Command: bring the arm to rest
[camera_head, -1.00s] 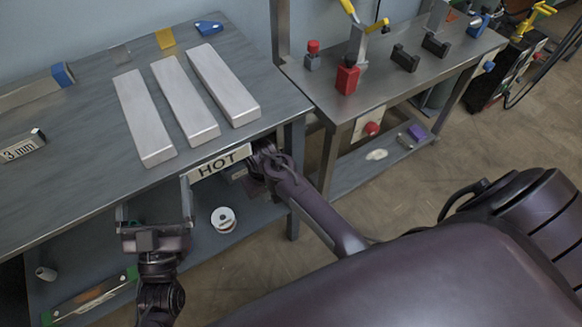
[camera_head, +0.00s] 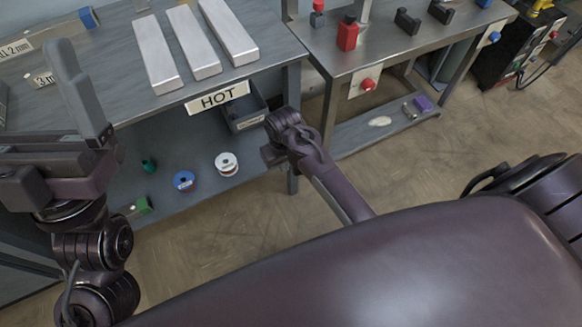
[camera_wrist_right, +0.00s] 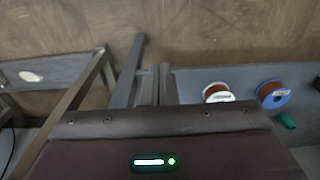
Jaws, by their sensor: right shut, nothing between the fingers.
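In the right wrist view the dark hand housing (camera_wrist_right: 160,150) with a green light fills the bottom; the fingers do not show there. Another arm link of mine (camera_head: 330,180) crosses the middle and ends in a round joint.
Three pale bars (camera_head: 190,45) lie on the table, with a HOT sign (camera_head: 217,97) at its front edge. Below are a white spool (camera_head: 227,163) and a blue spool (camera_head: 184,181). A second bench (camera_head: 400,65) stands right. Floor (camera_head: 240,225) in front is clear.

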